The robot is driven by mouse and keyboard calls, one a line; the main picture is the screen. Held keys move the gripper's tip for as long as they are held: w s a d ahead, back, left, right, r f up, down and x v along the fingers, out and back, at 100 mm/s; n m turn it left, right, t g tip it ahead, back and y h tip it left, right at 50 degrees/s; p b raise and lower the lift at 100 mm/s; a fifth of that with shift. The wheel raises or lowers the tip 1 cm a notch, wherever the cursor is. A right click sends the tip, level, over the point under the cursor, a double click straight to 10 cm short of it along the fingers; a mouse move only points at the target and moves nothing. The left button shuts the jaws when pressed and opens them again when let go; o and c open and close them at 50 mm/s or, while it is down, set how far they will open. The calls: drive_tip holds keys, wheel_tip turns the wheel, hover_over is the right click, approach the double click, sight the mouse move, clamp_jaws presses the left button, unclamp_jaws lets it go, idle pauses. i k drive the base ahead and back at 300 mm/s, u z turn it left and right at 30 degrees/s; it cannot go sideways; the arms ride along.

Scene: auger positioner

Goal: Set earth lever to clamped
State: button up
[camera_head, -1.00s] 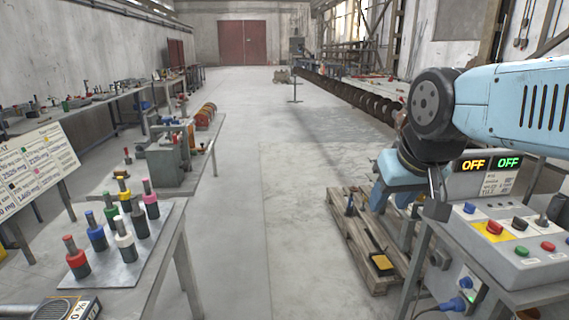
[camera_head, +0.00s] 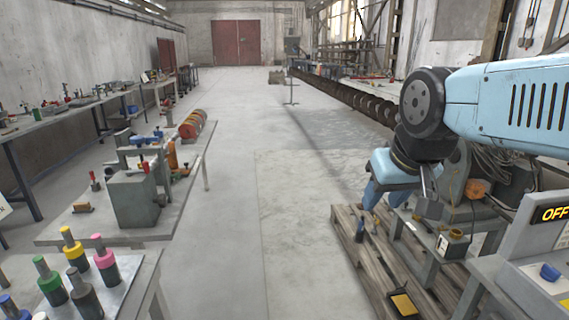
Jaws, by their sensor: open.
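I cannot make out for certain which part is the earth lever. A small dark upright post (camera_head: 359,230) stands on the wooden pallet (camera_head: 345,213) at the right. A dark piece with a yellow top face (camera_head: 403,303) lies nearer on the pallet.
A grey control box (camera_head: 540,262) with an orange OFF display is at the right edge. At the left are a table with coloured-top cylinders (camera_head: 104,258) and a bench with a grey machine (camera_head: 132,200). The floor aisle (camera_head: 285,180) between is clear.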

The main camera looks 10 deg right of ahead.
sight(407, 203)
drive_tip(key=i, duration=2.45)
drive_tip(key=z, duration=2.3)
